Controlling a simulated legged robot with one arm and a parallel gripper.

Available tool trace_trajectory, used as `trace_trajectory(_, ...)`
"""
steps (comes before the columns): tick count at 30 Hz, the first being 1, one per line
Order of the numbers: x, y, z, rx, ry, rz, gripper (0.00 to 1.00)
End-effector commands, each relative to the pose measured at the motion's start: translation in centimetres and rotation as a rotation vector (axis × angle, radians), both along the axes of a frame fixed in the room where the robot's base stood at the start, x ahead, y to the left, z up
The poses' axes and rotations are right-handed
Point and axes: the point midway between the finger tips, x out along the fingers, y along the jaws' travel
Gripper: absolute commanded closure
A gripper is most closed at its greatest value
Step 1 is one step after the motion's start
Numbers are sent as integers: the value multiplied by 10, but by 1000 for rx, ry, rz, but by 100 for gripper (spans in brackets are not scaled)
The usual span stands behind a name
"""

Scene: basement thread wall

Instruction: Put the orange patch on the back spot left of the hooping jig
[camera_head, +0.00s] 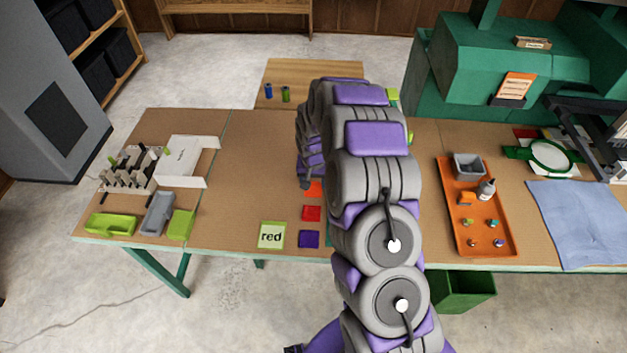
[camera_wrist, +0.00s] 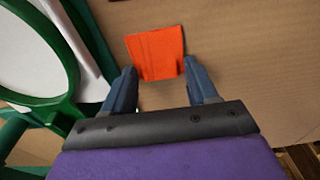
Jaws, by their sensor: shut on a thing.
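In the wrist view, my gripper (camera_wrist: 160,84) has its two blue-grey fingers on either side of an orange patch (camera_wrist: 157,52), and is shut on it. The patch is flat and roughly square, above or close to the brown tabletop; the gap is hard to judge. A green ring with a white inside, which looks like the hooping jig (camera_wrist: 68,52), is at the left of this view. In the head view my arm hides the gripper and most of the jig area. An orange-red patch (camera_head: 313,188) shows partly beside my arm; I cannot tell if it is the same one.
An orange tray (camera_head: 460,228) with small items is on the right. Two spools (camera_head: 286,94) stand at the back.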

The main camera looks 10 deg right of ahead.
Motion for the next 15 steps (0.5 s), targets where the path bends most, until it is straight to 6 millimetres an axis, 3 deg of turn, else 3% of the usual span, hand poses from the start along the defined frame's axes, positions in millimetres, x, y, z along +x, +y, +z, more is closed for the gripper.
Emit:
trace_trajectory(4,-1,0,-8,1,8,0,75)
trace_trajectory(5,-1,1,-9,1,9,0,41)
trace_trajectory(7,-1,1,-10,1,10,0,34)
trace_trajectory(15,-4,0,-13,2,19,0,31)
